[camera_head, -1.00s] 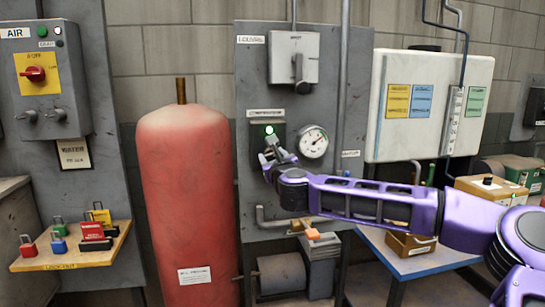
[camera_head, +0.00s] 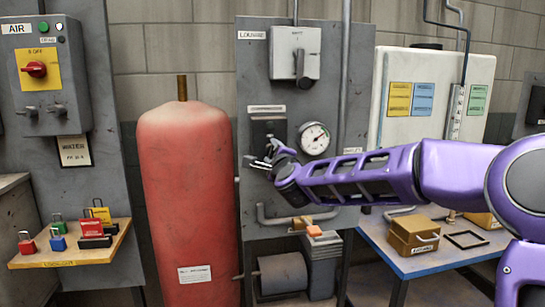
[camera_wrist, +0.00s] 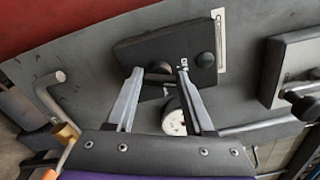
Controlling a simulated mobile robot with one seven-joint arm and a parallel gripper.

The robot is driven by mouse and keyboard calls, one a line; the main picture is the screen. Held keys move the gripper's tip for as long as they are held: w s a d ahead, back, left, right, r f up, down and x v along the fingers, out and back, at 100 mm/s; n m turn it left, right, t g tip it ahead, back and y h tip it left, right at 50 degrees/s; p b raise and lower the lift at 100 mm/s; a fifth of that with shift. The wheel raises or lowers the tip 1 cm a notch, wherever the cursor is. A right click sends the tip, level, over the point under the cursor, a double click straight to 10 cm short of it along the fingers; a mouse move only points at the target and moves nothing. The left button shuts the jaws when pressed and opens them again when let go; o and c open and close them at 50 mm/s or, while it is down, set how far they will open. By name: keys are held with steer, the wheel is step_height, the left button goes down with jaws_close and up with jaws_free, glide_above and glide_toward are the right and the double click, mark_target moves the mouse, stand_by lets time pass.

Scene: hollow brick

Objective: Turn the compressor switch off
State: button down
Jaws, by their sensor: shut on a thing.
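The compressor switch is a dark box (camera_head: 267,128) under a label on the middle grey panel. Its lamp (camera_wrist: 207,59) is dark in the wrist view. My gripper (camera_head: 261,158) is at the lower part of this box. In the wrist view my gripper (camera_wrist: 160,74) has its two fingers on either side of the dark switch handle (camera_wrist: 160,70) and is shut on it. The fingers and the steep view partly hide the handle, so its exact angle is hard to read.
A round gauge (camera_head: 315,138) sits close to the right of the switch. The louvre switch box (camera_head: 295,54) is above. A red tank (camera_head: 188,190) stands left, and a bent pipe (camera_head: 290,221) runs below. A blue table (camera_head: 410,262) with boxes stands right.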

steer(key=shift+n, duration=2)
steer(key=shift+c, duration=1.4)
jaws_free()
steer(key=shift+f, duration=0.1)
steer(key=shift+s, duration=0.1)
steer(key=p+v, duration=0.8)
steer(key=v, duration=0.9)
steer(key=shift+p, duration=0.35)
